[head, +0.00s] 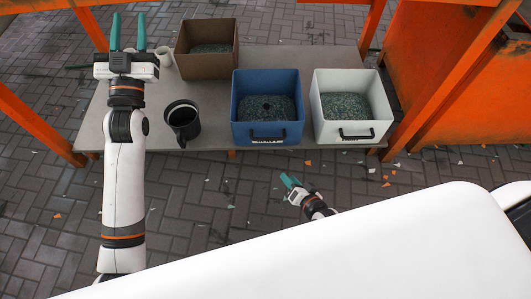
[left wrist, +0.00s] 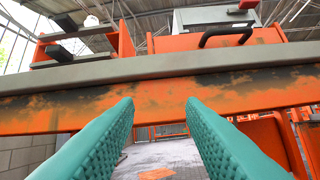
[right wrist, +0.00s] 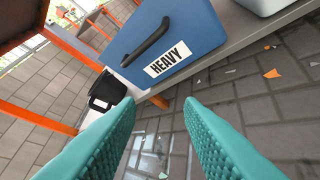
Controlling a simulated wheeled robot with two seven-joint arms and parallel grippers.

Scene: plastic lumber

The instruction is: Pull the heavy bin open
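The heavy bin (head: 239,113) is a blue open-topped box with grey-green flakes inside, on the table's front side. Its front has a black handle (head: 267,133) and a white label. In the right wrist view the bin (right wrist: 200,22) is close, and its label (right wrist: 166,62) reads HEAVY. My right gripper (head: 288,180) is open and empty, below and in front of the table edge, apart from the handle. My left gripper (head: 128,30) is open and empty at the table's left side, away from the bin. Its open fingers also show in the left wrist view (left wrist: 160,105).
A white bin (head: 319,115) with a black handle stands right of the blue one. A brown box (head: 207,68) is behind left, and a black mug (head: 184,122) stands left. Orange posts (head: 40,125) flank the grey table (head: 215,97). Paved floor in front is mostly free.

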